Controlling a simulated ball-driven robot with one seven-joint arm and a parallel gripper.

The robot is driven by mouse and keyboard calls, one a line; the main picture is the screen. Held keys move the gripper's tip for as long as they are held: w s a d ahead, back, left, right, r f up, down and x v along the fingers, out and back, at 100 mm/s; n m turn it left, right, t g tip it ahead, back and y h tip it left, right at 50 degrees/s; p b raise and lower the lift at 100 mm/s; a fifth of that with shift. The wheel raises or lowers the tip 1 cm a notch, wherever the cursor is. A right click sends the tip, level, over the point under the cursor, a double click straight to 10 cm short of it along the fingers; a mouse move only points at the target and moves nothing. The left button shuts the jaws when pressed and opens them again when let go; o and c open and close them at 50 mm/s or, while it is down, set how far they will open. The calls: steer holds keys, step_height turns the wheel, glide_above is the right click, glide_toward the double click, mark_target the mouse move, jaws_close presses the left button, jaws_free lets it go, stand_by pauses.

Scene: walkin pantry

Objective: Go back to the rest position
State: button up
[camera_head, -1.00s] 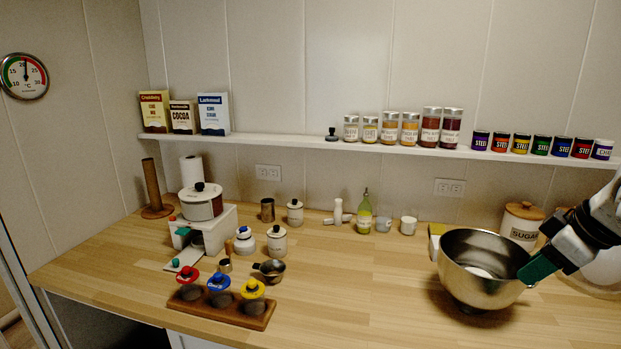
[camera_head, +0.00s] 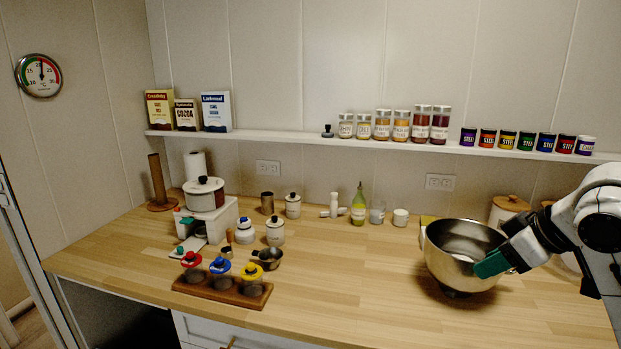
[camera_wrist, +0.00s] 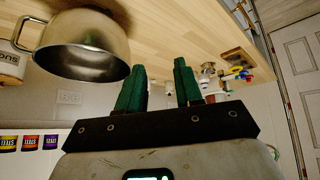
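My gripper (camera_head: 492,264) has green fingertips and is at the front right of the large steel bowl (camera_head: 436,262) in the head view. In the wrist view my gripper (camera_wrist: 160,88) shows its two green fingers spread apart with nothing between them. The bowl (camera_wrist: 85,45) appears at the upper left there, beside the fingers. In the head view the near finger overlaps the bowl's right side; I cannot tell whether they touch. The bowl stands upright on the wooden counter (camera_head: 345,285).
Behind the bowl stands a sugar canister (camera_head: 508,207), partly hidden by my arm. A wooden rack (camera_head: 215,288) with red, blue and yellow-topped jars is at the front left. A shelf (camera_head: 300,137) with jars, tins and boxes runs along the wall. The counter's front middle is clear.

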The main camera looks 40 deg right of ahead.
steer(key=w+a+f+m+y, duration=0.15)
steer(key=w+a+f, duration=0.25)
steer(key=a+f, duration=0.55)
steer(key=w+a+f+y, duration=0.2)
steer(key=w+a+f, duration=0.2)
steer(key=a+f, duration=0.6)
steer(key=s+a+f+g, duration=0.3)
steer(key=s+a+f, duration=0.4)
steer(key=a+f, duration=0.1)
steer(key=s+f+g+h, duration=0.1)
steer(key=s+f, duration=0.2)
steer(key=s, duration=0.3)
steer(key=s+f+n+g+h, duration=0.1)
steer(key=s+f, duration=0.3)
steer(key=s, duration=0.2)
steer(key=shift+d+g+h, duration=0.3)
steer(key=shift+g+h, duration=0.05)
steer(key=shift+g, duration=0.05)
steer(key=shift+f, duration=0.1)
